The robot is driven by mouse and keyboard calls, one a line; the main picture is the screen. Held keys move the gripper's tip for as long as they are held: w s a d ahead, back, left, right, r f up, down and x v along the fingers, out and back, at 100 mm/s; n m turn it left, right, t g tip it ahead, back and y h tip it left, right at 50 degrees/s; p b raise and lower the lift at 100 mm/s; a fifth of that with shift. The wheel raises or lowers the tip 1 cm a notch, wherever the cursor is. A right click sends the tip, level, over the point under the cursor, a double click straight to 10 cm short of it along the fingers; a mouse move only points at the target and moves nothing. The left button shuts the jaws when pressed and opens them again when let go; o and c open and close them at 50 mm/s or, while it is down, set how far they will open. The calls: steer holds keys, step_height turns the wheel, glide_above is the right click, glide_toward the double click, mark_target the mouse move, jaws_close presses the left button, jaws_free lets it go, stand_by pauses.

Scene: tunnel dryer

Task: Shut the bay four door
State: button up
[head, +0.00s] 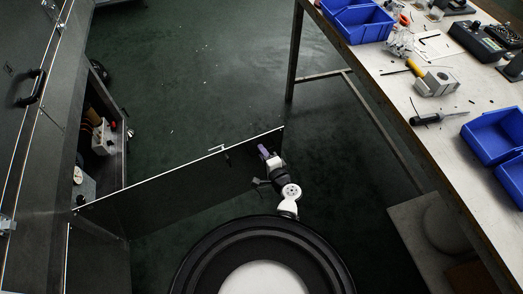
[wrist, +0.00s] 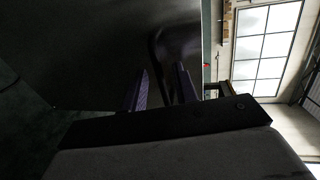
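The bay door (head: 180,185) is a dark panel with a pale top edge. It stands swung out from the cabinet, hinged at its left end, with its free end at the upper right. A small latch or handle piece (head: 217,149) shows on its top edge. My gripper (head: 264,151) is close to the door's free end, on the near side. In the wrist view, my gripper's two purple fingers (wrist: 161,90) are apart, pointing at the dark door face (wrist: 80,50). A dark curved handle (wrist: 172,40) shows between and beyond the fingertips; contact cannot be told.
The dark cabinet (head: 30,130) at the left has an open bay (head: 100,125) with fittings inside. A workbench (head: 400,85) with blue bins (head: 358,20) and tools stands at the right. Bare green floor (head: 200,80) lies beyond the door.

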jaws_close()
stand_by(0.4)
